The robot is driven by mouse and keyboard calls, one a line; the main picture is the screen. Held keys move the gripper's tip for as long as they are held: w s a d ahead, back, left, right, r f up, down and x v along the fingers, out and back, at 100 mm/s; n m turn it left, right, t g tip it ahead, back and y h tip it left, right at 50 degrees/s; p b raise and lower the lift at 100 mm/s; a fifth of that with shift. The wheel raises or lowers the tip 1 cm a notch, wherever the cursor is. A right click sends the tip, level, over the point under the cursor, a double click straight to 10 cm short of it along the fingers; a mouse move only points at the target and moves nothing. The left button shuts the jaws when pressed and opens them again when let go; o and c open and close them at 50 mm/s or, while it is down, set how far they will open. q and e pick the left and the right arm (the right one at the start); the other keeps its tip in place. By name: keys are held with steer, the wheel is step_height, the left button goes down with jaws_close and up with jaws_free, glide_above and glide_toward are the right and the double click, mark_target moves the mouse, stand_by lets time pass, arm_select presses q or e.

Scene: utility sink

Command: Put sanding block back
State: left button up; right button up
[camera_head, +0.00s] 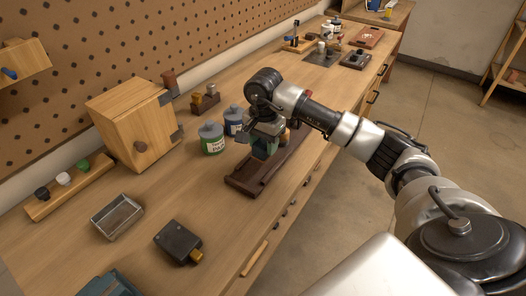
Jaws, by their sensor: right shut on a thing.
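My right gripper (262,137) points down over a dark wooden tray (243,181) near the front of the bench. It is shut on a greenish block, likely the sanding block (262,151), and its fingers and wrist hide much of it. The block is at the tray's middle part; I cannot tell if it touches the tray. The near end of the tray is bare. My left gripper is not in view.
A green-labelled bottle (212,139) and a blue bottle (234,120) stand close left of the gripper. A wooden box (134,122), a metal tin (117,216) and a black box (178,243) are on the bench (150,190).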

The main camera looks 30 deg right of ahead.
mark_target(263, 155)
step_height(263, 155, down, 4)
steer(key=shift+a+r+p, duration=0.1)
steer(key=shift+r+p, duration=0.1)
steer(key=shift+p, duration=0.25)
steer(key=shift+f, duration=0.3)
steer(key=shift+w, duration=0.1)
steer(key=shift+f, duration=0.1)
steer(key=shift+f+b, duration=0.15)
steer(key=shift+b, duration=0.15)
steer(key=o, duration=0.9)
